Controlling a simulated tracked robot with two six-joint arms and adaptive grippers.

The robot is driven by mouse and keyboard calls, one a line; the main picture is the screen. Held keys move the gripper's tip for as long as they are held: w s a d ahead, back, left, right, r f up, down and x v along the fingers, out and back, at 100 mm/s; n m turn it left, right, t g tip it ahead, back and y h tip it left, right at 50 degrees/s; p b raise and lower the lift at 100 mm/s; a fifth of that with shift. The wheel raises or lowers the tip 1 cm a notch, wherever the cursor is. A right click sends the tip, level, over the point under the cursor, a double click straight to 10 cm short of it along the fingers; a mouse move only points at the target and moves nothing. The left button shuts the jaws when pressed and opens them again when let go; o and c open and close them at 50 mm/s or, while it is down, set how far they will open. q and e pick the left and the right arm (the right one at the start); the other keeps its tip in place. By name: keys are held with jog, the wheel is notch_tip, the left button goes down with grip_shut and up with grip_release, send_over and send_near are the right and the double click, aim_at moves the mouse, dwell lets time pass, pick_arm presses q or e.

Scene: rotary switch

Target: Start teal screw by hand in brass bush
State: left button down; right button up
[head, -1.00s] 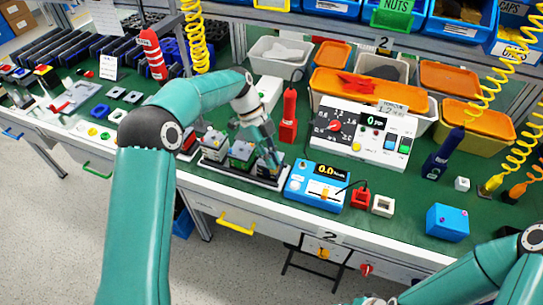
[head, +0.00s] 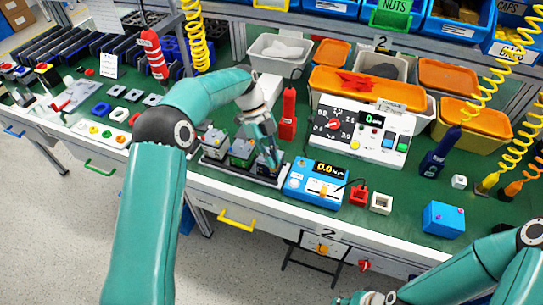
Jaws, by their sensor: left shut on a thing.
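My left gripper (head: 271,157) points down over the right end of a light tray (head: 215,166) that holds several dark switch units. It is shut, at the rightmost unit (head: 264,168). The teal screw at its fingertips is too small and too hidden to make out. The brass bush cannot be told apart at this size; the gripper covers much of that unit. Another switch unit (head: 241,153) with a green part stands left of it. My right gripper (head: 360,299) is at the bottom edge, partly cut off, and its fingers are unclear.
A blue torque meter (head: 315,184) reading 0.0 stands just right of the tray. A red driver (head: 288,115) stands behind it. A white test box (head: 365,133), a blue box (head: 443,219) and small red and white blocks are to the right. Green mat is free between them.

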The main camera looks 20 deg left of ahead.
pick_arm(q)
jog(key=shift+s+d+f+m+g+y+p, duration=0.15)
jog(key=shift+m+g+y+p, duration=0.2)
jog(key=shift+m+p, duration=0.5)
jog(key=shift+s+d+f+m+g+y+p, duration=0.1)
jog(key=shift+m+g+y+p, duration=0.15)
jog(key=shift+m+g+p, duration=0.5)
jog(key=shift+m+y+p, duration=0.4)
jog(key=shift+m+p, duration=0.1)
jog(key=shift+m, duration=0.6)
jog(key=c, duration=1.2)
grip_release()
jog(key=shift+s+a, duration=0.1)
jog(key=shift+s, duration=0.1)
jog(key=shift+w, duration=0.1)
jog(key=shift+r, duration=0.1)
